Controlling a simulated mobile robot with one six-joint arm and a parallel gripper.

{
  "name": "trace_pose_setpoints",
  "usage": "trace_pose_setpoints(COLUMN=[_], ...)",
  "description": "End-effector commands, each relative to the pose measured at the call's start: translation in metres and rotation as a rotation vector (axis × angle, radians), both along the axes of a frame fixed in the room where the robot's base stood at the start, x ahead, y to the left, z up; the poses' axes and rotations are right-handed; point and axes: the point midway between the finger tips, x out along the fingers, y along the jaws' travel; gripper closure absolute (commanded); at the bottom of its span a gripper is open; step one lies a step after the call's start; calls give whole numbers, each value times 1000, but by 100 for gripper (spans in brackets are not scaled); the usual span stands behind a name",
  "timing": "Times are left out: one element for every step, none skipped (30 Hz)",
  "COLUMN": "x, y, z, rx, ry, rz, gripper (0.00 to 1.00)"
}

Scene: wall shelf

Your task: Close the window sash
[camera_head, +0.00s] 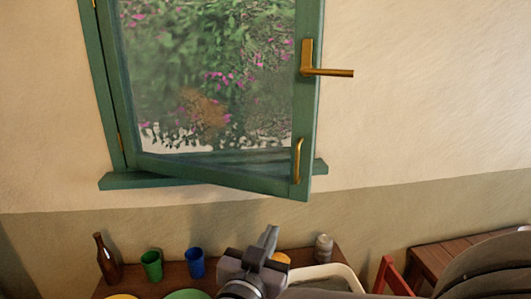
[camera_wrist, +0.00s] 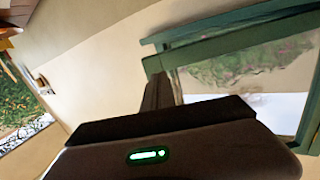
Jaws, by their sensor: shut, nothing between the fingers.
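The window sash (camera_head: 303,120) has a green frame and clear glass, with gold hinges on its left side. It stands open, its lower right corner swung out into the room past the green sill (camera_head: 135,182). A brass lever handle (camera_head: 310,64) sits on its right stile, pointing right, and a curved brass pull (camera_head: 298,160) is lower down. My gripper (camera_head: 271,233) is shut and empty, below the sash in the picture, apart from it as far as I can tell. In the wrist view, my shut fingers (camera_wrist: 158,92) show before a green frame corner; contact there is unclear.
Below the window a wooden table holds a brown bottle (camera_head: 106,260), a green cup (camera_head: 151,265), a blue cup (camera_head: 196,262) and a jar (camera_head: 323,247). Yellow and green dishes show at the bottom edge. A red chair (camera_head: 392,276) and a wooden bench (camera_head: 430,262) stand right. The wall right of the sash is bare.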

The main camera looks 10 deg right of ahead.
Motion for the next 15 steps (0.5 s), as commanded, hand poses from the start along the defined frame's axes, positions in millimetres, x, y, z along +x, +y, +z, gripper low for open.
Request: trace_pose_setpoints(x=[-3,-4,-4,-2,0,5,9,14,22,28,34,42,48,54,61], y=[1,0,-2,-3,-5,-8,-10,-14,-18,-21,-25,-29,-32,-35,-40], z=[7,8,9,8,8,8,7,7,7,7,7,7,7,7,7], rx=[-43,-61,-75,-79,-81,-81,-79,-79,-80,-79,-79,-79,-78,-78,-78], ry=[-2,-5,-6,-7,-8,-10,-9,-9,-9,-9,-9,-9,-9,-9,-10], rz=[-17,-27,-36,-40,-42,-43,-44,-45,-45,-44,-45,-45,-45,-44,-45], gripper=[100,100,100,100,100,100,100,100,100,100,100,100,100,100,100])
